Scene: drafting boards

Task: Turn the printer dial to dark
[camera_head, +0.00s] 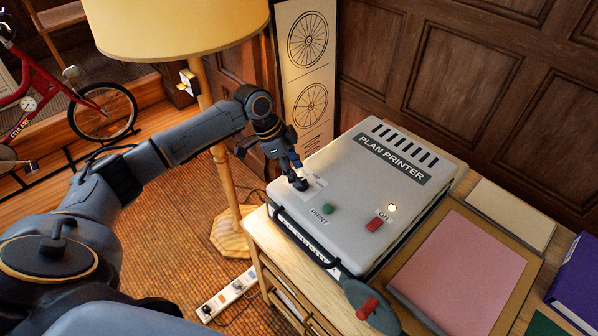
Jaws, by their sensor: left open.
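The plan printer (345,195) is a light grey box with a "PLAN PRINTER" label, standing on a wooden cabinet. On its top are a green button (327,209) marked PRINT, a red switch (374,225) marked ON and a lit lamp (392,208). My left gripper (297,177) is open and points down at the printer's left top corner, beside a small pale label (316,182). A dark round shape under the fingertips seems to be the dial (301,185), mostly hidden by them. I cannot tell its setting or whether the fingers touch it. My right gripper is out of view.
A pink sheet (455,265) lies on a board to the right. A yellow-shaded lamp (175,28) stands close behind my left arm. A power strip (227,293) lies on the floor.

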